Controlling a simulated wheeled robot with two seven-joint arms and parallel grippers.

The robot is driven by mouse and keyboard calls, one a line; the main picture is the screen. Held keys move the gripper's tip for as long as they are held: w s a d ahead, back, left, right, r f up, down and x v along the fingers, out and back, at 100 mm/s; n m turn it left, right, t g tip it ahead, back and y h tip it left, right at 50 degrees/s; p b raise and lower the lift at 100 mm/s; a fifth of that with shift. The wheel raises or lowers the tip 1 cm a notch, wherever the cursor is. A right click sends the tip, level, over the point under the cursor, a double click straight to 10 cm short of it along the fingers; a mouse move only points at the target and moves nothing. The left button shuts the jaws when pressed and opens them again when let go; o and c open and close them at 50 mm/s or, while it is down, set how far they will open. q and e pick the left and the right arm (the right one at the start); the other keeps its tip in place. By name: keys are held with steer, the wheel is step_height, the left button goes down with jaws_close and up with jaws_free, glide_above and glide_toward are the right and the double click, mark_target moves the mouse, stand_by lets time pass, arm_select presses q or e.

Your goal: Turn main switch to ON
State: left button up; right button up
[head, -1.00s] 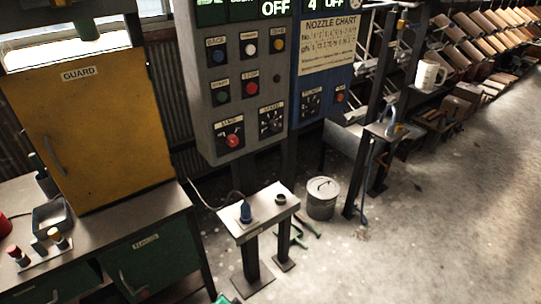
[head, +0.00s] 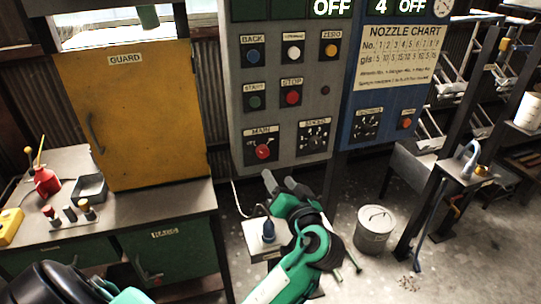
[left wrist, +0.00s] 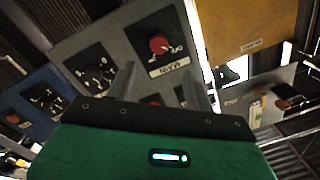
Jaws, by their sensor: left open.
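The main switch (head: 263,152) is a red rotary knob on a black plate labelled MAIN, low on the grey control panel (head: 238,108). In the left wrist view the red knob (left wrist: 160,44) shows upside down, just beyond and between the fingers. I cannot read its setting. My left gripper (head: 280,180) is open and empty, below and slightly right of the knob in the head view, apart from it. In the left wrist view its two fingers (left wrist: 160,75) stand apart and point toward the panel. My right gripper is not in view.
The speed dial (head: 315,138) sits right of the main switch, with the start (head: 255,102) and stop (head: 292,98) buttons above. Displays at the top read OFF. A yellow guard door (head: 140,120) stands left. A small stand (head: 254,246) and a bucket (head: 374,229) are below.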

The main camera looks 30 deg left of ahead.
mark_target(264, 154)
arm_select(q)
steer(key=p+x, duration=0.2)
steer(key=x, duration=0.7)
steer(key=shift+w+a, duration=0.2)
steer(key=shift+w, duration=0.05)
steer(key=shift+w+a, duration=0.3)
steer(key=shift+a, duration=0.05)
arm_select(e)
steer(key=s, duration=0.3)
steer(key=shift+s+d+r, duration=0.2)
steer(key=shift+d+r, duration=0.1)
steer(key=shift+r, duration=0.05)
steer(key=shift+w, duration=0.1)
arm_select(q)
steer(key=c, duration=1)
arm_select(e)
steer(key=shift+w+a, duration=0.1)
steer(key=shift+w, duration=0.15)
